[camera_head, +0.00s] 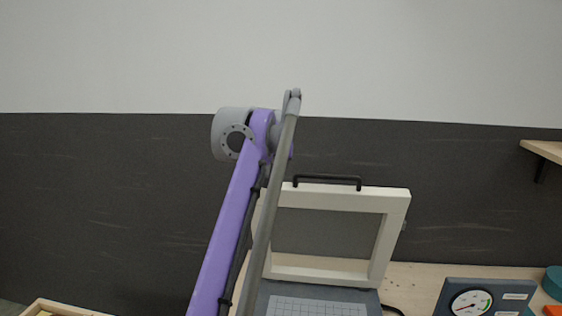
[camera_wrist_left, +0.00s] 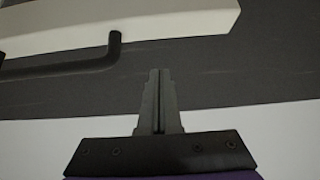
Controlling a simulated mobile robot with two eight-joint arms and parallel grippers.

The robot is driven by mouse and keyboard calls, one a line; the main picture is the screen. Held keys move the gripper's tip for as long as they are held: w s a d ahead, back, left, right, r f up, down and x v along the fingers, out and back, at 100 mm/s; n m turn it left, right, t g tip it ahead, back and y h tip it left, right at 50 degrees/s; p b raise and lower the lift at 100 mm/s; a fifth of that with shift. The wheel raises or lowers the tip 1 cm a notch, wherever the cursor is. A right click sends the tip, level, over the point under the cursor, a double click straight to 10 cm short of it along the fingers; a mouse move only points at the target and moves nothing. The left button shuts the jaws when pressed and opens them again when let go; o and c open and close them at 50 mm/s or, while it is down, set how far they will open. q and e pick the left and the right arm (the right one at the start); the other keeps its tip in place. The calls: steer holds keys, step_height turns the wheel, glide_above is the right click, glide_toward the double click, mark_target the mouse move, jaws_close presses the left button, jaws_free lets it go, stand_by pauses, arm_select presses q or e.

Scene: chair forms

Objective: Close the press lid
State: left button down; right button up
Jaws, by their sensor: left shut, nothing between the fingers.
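The press stands on the wooden table, with its pale, open-framed lid (camera_head: 340,197) raised nearly upright. A black handle (camera_head: 328,178) runs along the lid's top edge. The grey press base (camera_head: 372,304) with a gridded plate shows below it. In the left wrist view the lid's pale edge (camera_wrist_left: 120,22) and its black handle (camera_wrist_left: 70,68) are at the upper left. My left gripper (camera_wrist_left: 160,75) is shut and empty, just right of the handle's end and apart from it in the picture. In the head view I cannot make out its fingers. My right gripper is in neither view.
A blue-grey panel with a round gauge (camera_head: 471,303) stands right of the press, beside a teal object (camera_head: 553,282). A wooden shelf (camera_head: 545,150) is on the right wall. A wooden tray (camera_head: 50,306) shows at lower left. My arm covers the press's left side.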

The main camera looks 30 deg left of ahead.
mark_target(279, 183)
arm_select(q)
steer(key=f, duration=0.2)
steer(key=f+b, duration=0.1)
steer(key=shift+w+a+f, duration=0.1)
steer(key=shift+w+f, duration=0.2)
steer(key=shift+f, duration=0.05)
steer(key=shift+s+d, duration=0.2)
steer(key=shift+s, duration=0.3)
steer(key=shift+w, duration=0.15)
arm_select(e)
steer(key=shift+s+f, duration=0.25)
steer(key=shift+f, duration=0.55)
arm_select(q)
steer(key=shift+f, duration=0.15)
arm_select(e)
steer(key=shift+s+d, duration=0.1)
